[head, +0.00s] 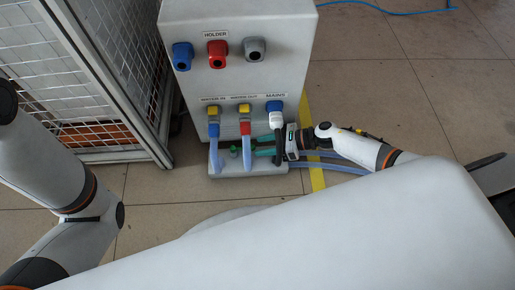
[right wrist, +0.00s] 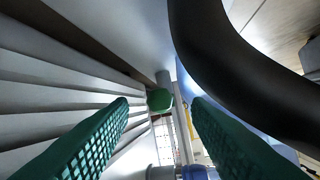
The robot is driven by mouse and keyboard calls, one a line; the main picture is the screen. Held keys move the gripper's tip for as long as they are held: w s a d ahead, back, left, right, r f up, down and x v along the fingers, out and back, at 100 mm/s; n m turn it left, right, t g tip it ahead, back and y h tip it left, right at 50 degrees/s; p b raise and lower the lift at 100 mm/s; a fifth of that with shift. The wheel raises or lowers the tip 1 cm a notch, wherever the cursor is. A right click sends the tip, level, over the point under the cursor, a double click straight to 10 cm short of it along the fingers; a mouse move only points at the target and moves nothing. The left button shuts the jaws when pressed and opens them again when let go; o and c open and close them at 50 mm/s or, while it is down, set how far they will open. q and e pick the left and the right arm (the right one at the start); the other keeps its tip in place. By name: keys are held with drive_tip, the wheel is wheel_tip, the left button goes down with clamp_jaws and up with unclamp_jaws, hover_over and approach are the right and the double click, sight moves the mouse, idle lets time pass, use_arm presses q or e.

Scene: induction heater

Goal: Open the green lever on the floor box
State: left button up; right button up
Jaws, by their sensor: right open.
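The floor box (head: 228,170) is a low light-grey box at the foot of the tall grey cabinet. The green lever (head: 233,151) is a small green piece above it, left of my right gripper (head: 257,146). In the right wrist view the lever's rounded green end (right wrist: 160,100) shows between and beyond the two teal fingertips. My right gripper (right wrist: 160,116) is open and points left in the head view. I cannot tell whether a finger touches the lever. My left arm shows at the left of the head view, but its gripper is out of view.
A black cable (head: 279,150) hangs from the MAINS plug (head: 275,112) across my right fingers; it looms large in the right wrist view (right wrist: 235,75). Water hoses (head: 247,153) hang beside the lever. A mesh cage (head: 55,55) stands left.

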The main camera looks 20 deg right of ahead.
drive_tip(key=shift+b+x, duration=0.35)
drive_tip(key=shift+x, duration=0.9)
clamp_jaws()
